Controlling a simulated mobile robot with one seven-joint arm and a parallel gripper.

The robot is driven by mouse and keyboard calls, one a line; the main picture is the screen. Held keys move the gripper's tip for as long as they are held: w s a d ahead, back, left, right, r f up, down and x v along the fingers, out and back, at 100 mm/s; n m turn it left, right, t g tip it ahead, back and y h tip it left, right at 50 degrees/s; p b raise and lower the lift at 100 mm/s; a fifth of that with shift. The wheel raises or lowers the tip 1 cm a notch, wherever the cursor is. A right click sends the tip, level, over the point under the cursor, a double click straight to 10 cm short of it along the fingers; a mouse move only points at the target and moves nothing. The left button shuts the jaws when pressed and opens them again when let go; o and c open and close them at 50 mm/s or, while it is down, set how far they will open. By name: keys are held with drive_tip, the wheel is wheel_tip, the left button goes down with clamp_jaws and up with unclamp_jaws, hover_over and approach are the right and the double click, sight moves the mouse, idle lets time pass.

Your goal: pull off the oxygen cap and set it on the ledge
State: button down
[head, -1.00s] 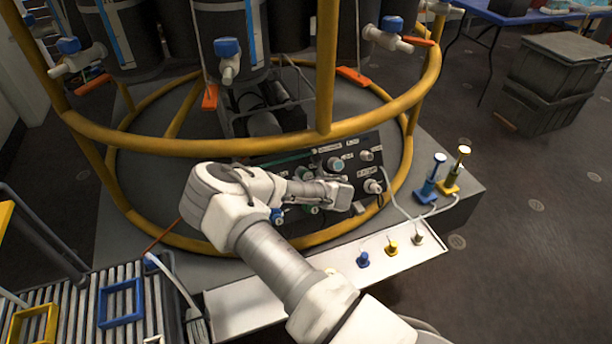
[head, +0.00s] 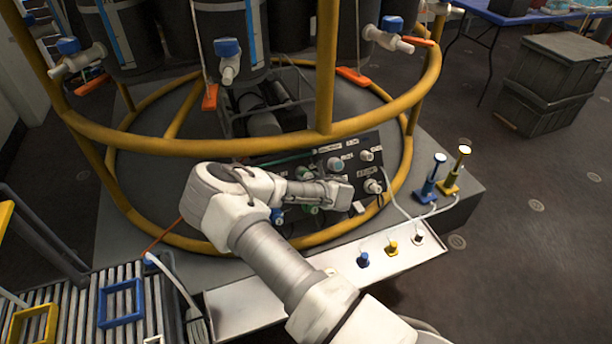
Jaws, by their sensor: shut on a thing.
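The dark valve panel (head: 352,150) sits inside the yellow ring frame, with pale knobs, small labels too small to read, and green and blue fittings. My gripper (head: 341,194) is at the lower middle of this panel, seen from behind and above. It is shut on what appears to be the oxygen cap. The hand hides the jaws and most of what they hold. A green fitting (head: 311,209) shows just below the hand.
A blue cap (head: 363,260), a yellow cap (head: 391,248) and a whitish cap (head: 418,238) stand at the ledge's right part. Blue (head: 430,180) and yellow (head: 455,175) upright fittings with hoses stand right of the panel. The yellow ring rail (head: 230,147) surrounds the panel.

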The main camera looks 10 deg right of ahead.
drive_tip(key=p+v, duration=0.3)
drive_tip(key=v, duration=0.3)
idle(1.2)
drive_tip(key=shift+d+f, duration=0.1)
idle(0.4)
